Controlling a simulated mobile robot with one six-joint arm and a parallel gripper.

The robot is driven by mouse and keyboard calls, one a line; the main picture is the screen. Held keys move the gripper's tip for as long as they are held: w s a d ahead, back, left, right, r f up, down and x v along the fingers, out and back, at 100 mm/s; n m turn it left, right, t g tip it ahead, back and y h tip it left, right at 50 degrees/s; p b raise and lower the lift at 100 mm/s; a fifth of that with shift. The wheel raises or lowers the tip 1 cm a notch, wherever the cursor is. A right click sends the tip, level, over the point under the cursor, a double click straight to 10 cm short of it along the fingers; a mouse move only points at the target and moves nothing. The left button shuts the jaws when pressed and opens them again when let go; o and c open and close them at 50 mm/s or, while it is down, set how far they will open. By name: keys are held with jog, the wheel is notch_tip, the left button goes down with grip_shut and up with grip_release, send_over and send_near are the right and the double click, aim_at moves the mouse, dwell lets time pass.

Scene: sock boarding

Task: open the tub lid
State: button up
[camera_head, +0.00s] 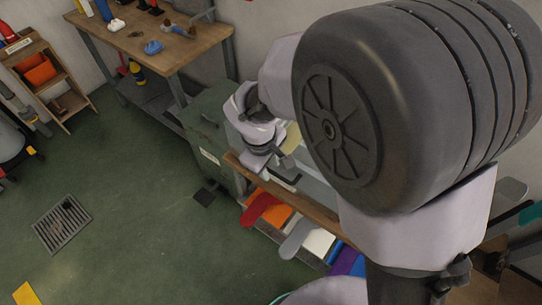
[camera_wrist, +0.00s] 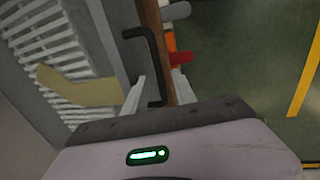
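A black bar handle (camera_wrist: 146,62) stands along the edge of a grey panel (camera_wrist: 104,30) in the wrist view, beside a brown wooden strip (camera_wrist: 156,20). The panel may be the tub lid; the tub itself cannot be made out clearly. My gripper (camera_wrist: 158,92) is open, with one finger on each side of the handle's near end. Whether either finger touches the handle cannot be told. In the head view my gripper (camera_head: 284,163) is low over the wooden-edged bench (camera_head: 300,205), and my arm hides much of the bench behind it.
A tan flat shape (camera_wrist: 75,87) lies over white slats left of the panel. Red (camera_head: 261,206) and grey (camera_head: 297,240) flat pieces stick out below the bench's front edge. A green-grey cabinet (camera_head: 208,130) stands left of the bench. The green floor is open, with a drain grate (camera_head: 62,223).

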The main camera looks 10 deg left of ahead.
grip_shut()
dwell(1.3)
